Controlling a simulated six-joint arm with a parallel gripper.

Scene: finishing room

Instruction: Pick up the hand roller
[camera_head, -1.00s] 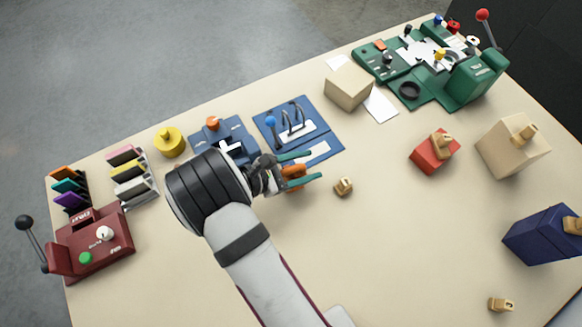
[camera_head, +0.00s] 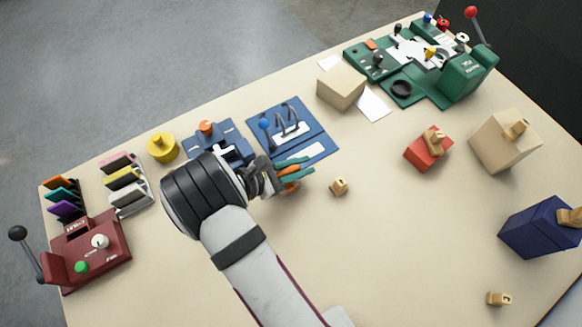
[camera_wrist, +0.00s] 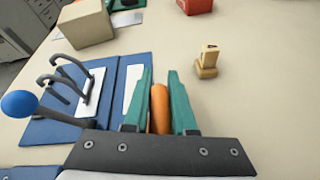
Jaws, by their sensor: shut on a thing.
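My gripper (camera_head: 311,165) has green fingers and hangs over the middle-left of the table, in front of the blue hook board. It is shut on an orange rounded piece, which looks like the handle of the hand roller (camera_wrist: 159,108). In the wrist view the piece lies lengthwise between the two fingers (camera_wrist: 160,80). The rest of the roller is hidden behind my gripper. I cannot tell whether it touches the table.
The blue board (camera_head: 316,132) with black hooks and a blue knob (camera_wrist: 19,104) is close by. A small wooden stamp (camera_head: 338,187) stands just right of my gripper. A beige block (camera_head: 341,87) and red block (camera_head: 427,150) are farther off. The front-right middle is clear.

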